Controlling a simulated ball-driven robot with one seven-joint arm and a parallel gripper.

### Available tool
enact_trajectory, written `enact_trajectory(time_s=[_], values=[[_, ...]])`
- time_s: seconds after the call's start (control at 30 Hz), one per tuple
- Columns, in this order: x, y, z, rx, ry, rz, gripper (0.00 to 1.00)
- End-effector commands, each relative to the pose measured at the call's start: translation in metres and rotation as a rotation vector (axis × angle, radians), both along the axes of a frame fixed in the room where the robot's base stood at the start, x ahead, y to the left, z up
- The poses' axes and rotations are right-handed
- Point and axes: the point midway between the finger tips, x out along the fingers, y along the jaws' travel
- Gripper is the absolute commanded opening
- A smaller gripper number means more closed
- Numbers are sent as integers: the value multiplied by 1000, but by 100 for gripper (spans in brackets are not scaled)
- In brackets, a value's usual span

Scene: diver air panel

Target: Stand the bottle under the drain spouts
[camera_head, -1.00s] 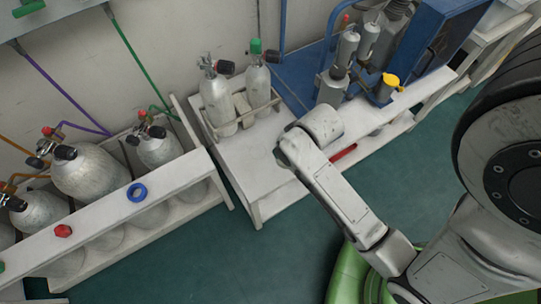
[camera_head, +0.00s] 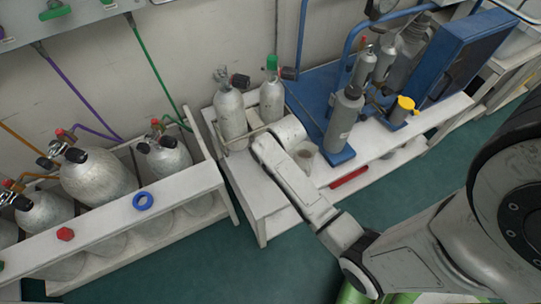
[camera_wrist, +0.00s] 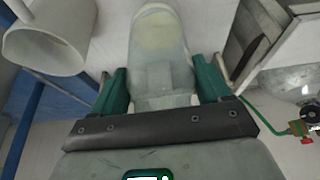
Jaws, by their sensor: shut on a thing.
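In the wrist view my gripper (camera_wrist: 163,90) has its green fingers closed on the two sides of a pale, translucent bottle (camera_wrist: 160,40). The bottle extends away from the gripper toward the top of that view. Whether it touches the bench below is not clear. In the head view my arm hides the gripper and the held bottle, over the left part of the white bench (camera_head: 262,200). The blue compressor unit (camera_head: 310,105), with upright grey cylinders, stands to the right of my wrist. I cannot make out the drain spouts.
A whitish cup (camera_head: 305,158) shows beside my arm; a white cup-shaped thing (camera_wrist: 45,40) is at the wrist view's left. Two tanks (camera_head: 231,115) stand in a rack left of my wrist. A yellow-topped container (camera_head: 403,108) and red item (camera_head: 349,177) are right.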

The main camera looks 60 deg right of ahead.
Motion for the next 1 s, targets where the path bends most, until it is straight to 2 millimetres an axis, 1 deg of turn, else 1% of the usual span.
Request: enact_trajectory(time_s=[0.13,0.2,0.33,0.77,0.8,1.0], values=[[8,-3,-10,1,1,0,45],[6,-2,-22,1,3,0,45],[5,-3,-35,0,2,0,45],[6,-2,-41,0,0,0,45],[5,-2,-41,1,1,0,78],[5,-2,-40,1,1,0,98]])
